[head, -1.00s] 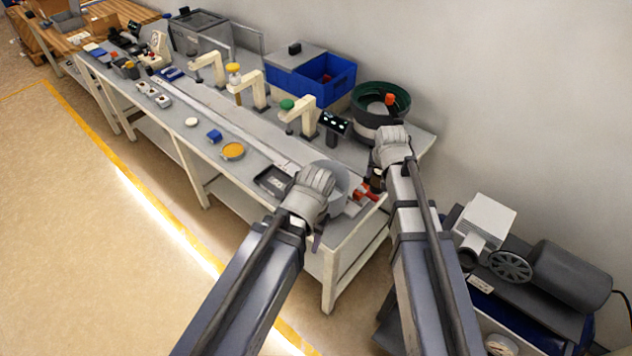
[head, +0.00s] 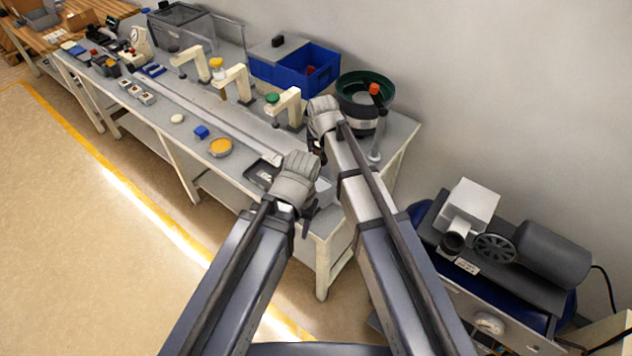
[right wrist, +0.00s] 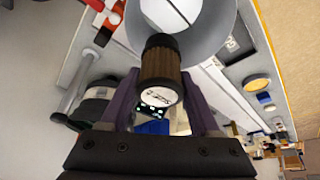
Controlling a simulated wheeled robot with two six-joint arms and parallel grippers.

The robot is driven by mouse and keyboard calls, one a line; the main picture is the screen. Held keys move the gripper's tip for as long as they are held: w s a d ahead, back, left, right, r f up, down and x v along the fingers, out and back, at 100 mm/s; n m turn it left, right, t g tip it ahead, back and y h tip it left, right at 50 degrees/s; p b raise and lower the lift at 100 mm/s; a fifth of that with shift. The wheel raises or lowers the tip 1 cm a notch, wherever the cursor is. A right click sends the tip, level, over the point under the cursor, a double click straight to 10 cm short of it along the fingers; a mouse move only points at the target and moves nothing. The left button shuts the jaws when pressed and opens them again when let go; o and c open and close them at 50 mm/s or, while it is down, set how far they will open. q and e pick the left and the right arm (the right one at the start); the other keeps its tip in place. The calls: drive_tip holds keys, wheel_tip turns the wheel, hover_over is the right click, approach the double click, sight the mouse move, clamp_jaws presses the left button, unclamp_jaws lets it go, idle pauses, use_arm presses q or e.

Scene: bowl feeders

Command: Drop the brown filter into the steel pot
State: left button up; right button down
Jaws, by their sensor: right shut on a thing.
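The brown filter (right wrist: 160,60), a ribbed dark-brown cylinder with a pale printed end, is between the fingers of my right gripper (right wrist: 159,82), which is shut on it. The steel pot (right wrist: 207,28) is a wide grey round vessel at the top of the right wrist view, beyond the filter; the filter overlaps its edge in the picture. In the head view the pot is mostly hidden behind my left gripper and right arm. My right gripper's fingers are hidden there by its wrist. My left gripper (head: 309,218) is near the bench's front edge; its jaw opening does not show clearly.
A green bowl feeder (head: 364,92) and a blue bin (head: 307,72) stand along the wall. Cream stands with coloured buttons (head: 287,104) line the bench. An orange-filled dish (head: 220,147) lies near the front edge.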

sight(321, 148)
drive_tip(key=shift+f+b, duration=2.35)
drive_tip(key=shift+f, duration=0.3)
drive_tip(key=shift+c, duration=0.2)
unclamp_jaws()
drive_tip(key=shift+r, duration=0.15)
drive_tip(key=p+v, duration=0.7)
drive_tip(key=shift+s+r, duration=0.15)
drive_tip(key=shift+r, duration=0.25)
drive_tip(key=shift+f, duration=0.1)
